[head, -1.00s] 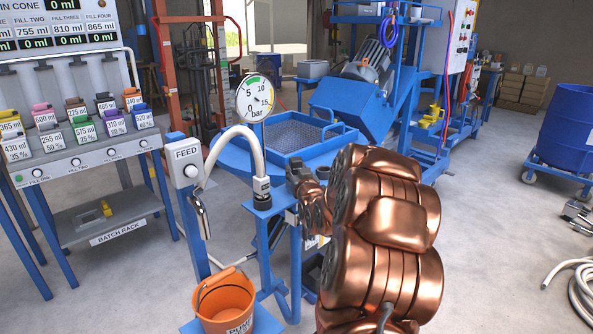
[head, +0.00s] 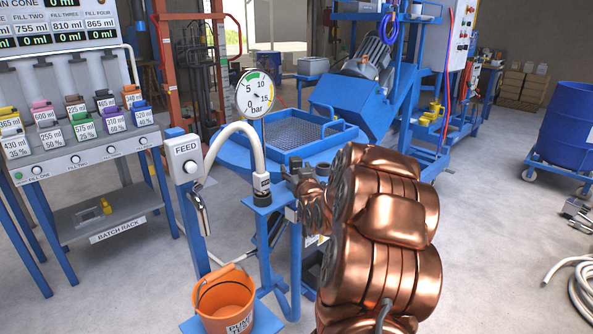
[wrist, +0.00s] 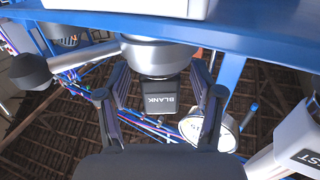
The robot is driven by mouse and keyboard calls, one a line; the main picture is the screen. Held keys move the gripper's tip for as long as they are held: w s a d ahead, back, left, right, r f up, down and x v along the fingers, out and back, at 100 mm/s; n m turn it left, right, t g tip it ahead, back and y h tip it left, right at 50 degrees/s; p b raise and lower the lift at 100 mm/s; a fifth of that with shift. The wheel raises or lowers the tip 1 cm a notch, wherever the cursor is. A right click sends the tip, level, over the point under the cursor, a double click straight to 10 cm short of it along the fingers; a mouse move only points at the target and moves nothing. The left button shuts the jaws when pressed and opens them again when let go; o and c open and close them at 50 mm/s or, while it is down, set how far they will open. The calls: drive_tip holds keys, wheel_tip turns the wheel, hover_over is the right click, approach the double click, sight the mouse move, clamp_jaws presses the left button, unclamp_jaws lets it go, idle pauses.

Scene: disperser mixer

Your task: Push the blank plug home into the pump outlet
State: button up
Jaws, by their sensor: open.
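In the wrist view the blank plug (wrist: 160,100) is a dark block with a "BLANK" label. It sits against the round grey metal pump outlet (wrist: 158,56); how deep it is seated cannot be told. My gripper (wrist: 160,84) is open, with one finger on each side of the plug and gaps showing between fingers and plug. In the head view my copper-coloured arm covers the area right of the pump stand, and the plug cannot be made out there.
A pressure gauge (head: 254,95) and a white hose (head: 240,135) stand just left of my arm. A blue mesh-topped tray (head: 300,138) lies behind.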

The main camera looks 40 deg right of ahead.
drive_tip(key=v, duration=0.7)
drive_tip(key=shift+s, duration=0.25)
idle(1.0)
